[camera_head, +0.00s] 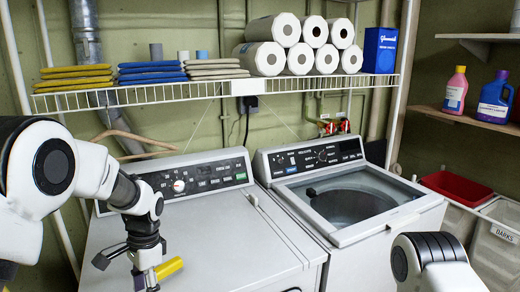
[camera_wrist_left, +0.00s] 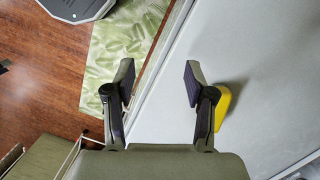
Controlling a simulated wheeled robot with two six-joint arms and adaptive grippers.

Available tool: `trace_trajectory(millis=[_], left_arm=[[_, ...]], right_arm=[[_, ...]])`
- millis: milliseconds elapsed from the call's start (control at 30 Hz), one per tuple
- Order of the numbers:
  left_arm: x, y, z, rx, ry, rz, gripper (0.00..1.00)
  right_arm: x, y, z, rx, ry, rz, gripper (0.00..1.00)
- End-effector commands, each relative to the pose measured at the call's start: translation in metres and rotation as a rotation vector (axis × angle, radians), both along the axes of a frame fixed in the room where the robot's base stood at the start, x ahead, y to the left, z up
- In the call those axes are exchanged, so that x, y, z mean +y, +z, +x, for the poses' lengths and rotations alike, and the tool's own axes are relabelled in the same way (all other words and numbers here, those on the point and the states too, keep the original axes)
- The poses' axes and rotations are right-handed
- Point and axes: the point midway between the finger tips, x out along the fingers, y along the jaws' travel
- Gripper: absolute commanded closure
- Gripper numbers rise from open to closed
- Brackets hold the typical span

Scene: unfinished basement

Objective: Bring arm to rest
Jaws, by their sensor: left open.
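My left arm comes in from the left in the head view, bent downward over the dryer (camera_head: 215,235). Its gripper (camera_head: 135,272) points down near the dryer's front left part. In the left wrist view the two dark fingers of the left gripper (camera_wrist_left: 159,83) stand wide apart with nothing between them. A yellow object (camera_head: 168,268) is beside the right-hand finger; it also shows in the left wrist view (camera_wrist_left: 222,106), outside the jaws. I cannot tell whether they touch. Only a link of my right arm shows at lower right; its gripper is out of view.
A wire shelf (camera_head: 200,92) above holds folded cloths (camera_head: 152,73), paper rolls (camera_head: 300,60) and a blue box (camera_head: 380,50). Bottles (camera_head: 455,90) stand on the right shelf. A red bin (camera_head: 455,187) sits right.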

Motion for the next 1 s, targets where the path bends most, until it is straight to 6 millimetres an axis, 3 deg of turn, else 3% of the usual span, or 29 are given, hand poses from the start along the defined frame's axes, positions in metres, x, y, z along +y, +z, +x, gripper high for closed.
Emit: trace_trajectory(millis=[267, 467, 567, 667, 800, 900, 1000], left_arm=[[0.002, -0.056, -0.033, 0.139, 0.006, -0.006, 0.45], [0.003, -0.114, -0.086, 0.285, 0.018, -0.017, 0.45], [0.002, -0.155, -0.127, 0.353, 0.041, -0.024, 0.45], [0.0, -0.201, -0.183, 0.403, 0.093, -0.027, 0.45], [-0.005, -0.256, -0.275, 0.404, 0.228, -0.012, 0.45], [-0.008, -0.275, -0.328, 0.327, 0.364, 0.01, 0.45], [-0.009, -0.279, -0.346, 0.184, 0.504, 0.022, 0.45]], right_arm=[[0.0, 0.0, 0.0, 0.0, 0.0, 0.0, 0.6], [0.0, 0.0, 0.0, 0.0, 0.0, 0.0, 0.6], [0.0, -0.001, 0.0, 0.0, 0.0, 0.0, 0.6], [0.0, -0.001, 0.0, 0.0, 0.0, 0.0, 0.6], [0.0, 0.0, 0.0, 0.0, 0.0, 0.0, 0.6], [0.0, 0.0, 0.0, 0.0, 0.0, 0.0, 0.6], [0.0, 0.0, 0.0, 0.0, 0.0, 0.0, 0.6]])
